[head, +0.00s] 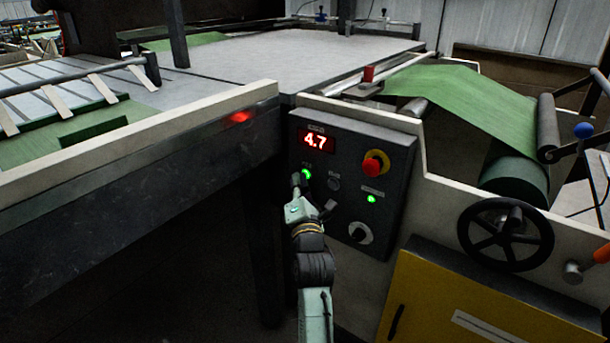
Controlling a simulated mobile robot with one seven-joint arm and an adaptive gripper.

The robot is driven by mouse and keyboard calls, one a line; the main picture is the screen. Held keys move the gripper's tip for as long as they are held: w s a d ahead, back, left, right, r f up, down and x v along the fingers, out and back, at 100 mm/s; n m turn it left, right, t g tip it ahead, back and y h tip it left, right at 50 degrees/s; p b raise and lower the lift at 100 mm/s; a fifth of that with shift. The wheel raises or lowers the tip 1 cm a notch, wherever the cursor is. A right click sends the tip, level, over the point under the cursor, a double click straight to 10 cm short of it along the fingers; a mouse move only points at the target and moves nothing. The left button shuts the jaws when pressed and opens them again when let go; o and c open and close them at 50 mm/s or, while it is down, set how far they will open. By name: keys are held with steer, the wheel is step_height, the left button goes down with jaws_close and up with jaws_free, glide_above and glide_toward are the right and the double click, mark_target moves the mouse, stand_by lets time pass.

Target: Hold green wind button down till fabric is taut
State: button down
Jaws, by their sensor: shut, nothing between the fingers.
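The control box (340,211) is dark and mounted on the machine's side in the head view. A red display on it (316,141) reads 4.7. A lit green button (306,173) sits below the display, at its left. My gripper (297,184) is shut and empty, with its tip right by this green button; I cannot tell if it touches or presses it. Another green light (372,198) glows lower right on the box. The green fabric (475,97) runs over rollers to a green roll (514,178); its span looks fairly smooth.
A red stop button on a yellow ring (375,165) sits right of the display. A small lever (329,206) and a round knob (360,233) lie close to my gripper. A black handwheel (505,234) and a yellow cabinet (455,305) are at right. A table edge with a red light (238,117) is at left.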

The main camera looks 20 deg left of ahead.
steer(key=shift+s, duration=0.1)
stand_by(0.5)
steer(key=shift+s+a, duration=0.25)
steer(key=shift+s, duration=0.5)
steer(key=shift+s+a+p, duration=0.2)
steer(key=shift+s+a, duration=0.1)
steer(key=shift+s, duration=0.5)
steer(key=shift+s+a+p, duration=0.15)
steer(key=shift+s+a, duration=0.15)
steer(key=shift+s, duration=0.45)
steer(key=shift+s+a+p, duration=0.2)
steer(key=shift+s+a, duration=0.1)
steer(key=shift+s, duration=0.5)
steer(key=shift+r, duration=0.1)
